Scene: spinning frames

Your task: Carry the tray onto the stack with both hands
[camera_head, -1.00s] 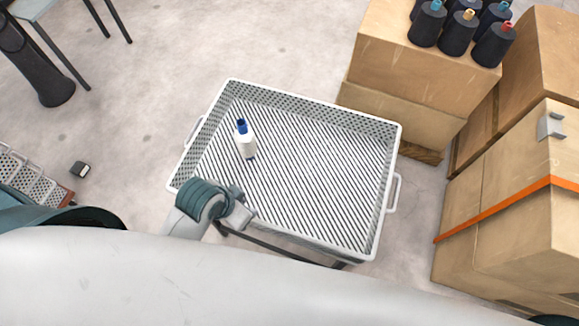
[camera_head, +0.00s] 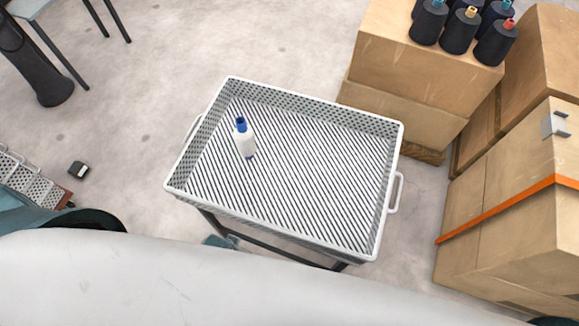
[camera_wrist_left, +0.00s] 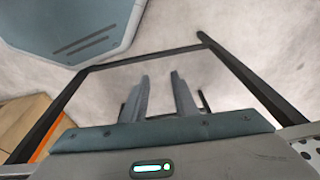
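The white tray (camera_head: 385,200) rests level on a dark stand (camera_head: 265,245) in the head view, with a handle at its left and right ends. A white bottle with a blue cap (camera_head: 245,140) stands inside it, left of centre. A bit of the tray's perforated side (camera_wrist_left: 306,150) shows at the lower right of the left wrist view. My left gripper (camera_wrist_left: 160,80) has its two fingers apart with nothing between them, near the stand's dark bars. My right gripper is in neither view.
Stacked cardboard boxes (camera_head: 420,75) behind right carry several dark thread cones (camera_head: 460,30). More boxes with an orange strap (camera_head: 510,208) stand at the right. A perforated metal piece (camera_head: 28,182) is at the left edge. The floor left of the tray is mostly clear.

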